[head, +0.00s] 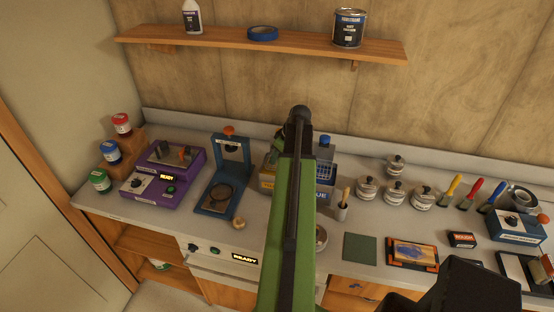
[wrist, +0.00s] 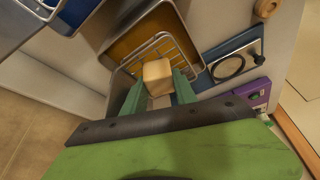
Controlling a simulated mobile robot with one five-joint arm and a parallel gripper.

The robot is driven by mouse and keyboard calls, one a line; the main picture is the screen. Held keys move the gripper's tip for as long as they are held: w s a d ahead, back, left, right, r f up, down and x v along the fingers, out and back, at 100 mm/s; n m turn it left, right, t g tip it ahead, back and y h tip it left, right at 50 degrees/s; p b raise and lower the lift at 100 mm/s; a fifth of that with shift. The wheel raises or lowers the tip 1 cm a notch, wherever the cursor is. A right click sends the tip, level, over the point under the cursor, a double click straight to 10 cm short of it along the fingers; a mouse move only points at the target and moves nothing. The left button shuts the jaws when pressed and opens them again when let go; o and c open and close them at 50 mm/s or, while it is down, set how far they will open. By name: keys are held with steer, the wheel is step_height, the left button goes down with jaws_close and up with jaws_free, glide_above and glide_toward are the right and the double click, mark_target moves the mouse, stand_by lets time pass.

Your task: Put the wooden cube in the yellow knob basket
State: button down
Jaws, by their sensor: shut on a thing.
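The wooden cube (wrist: 157,72) is pale tan and sits between the two green fingers of my gripper (wrist: 158,90) in the wrist view. My gripper is shut on it. Cube and fingers are in front of the yellow basket (wrist: 122,32), overlapping its wire part; the height between them is hard to tell. In the head view the yellow basket (head: 267,183) shows only partly at the left of my green arm. The cube and fingertips are hidden there behind the arm.
A blue basket (head: 325,196) stands right beside the yellow one. To the left are a blue stand (head: 213,202) with a dark ring and a purple machine (head: 161,188). Lidded tins (head: 394,193) stand to the right. A shelf (head: 210,40) hangs above.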

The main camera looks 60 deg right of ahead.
steer(key=shift+f+b, duration=0.25)
steer(key=shift+b, duration=0.05)
steer(key=c, duration=1.3)
jaws_free()
steer(key=shift+r, duration=0.1)
steer(key=shift+o, duration=0.2)
steer(key=shift+r, duration=0.15)
steer(key=p+v, duration=1.1)
steer(key=v, duration=0.1)
steer(key=shift+p, duration=0.35)
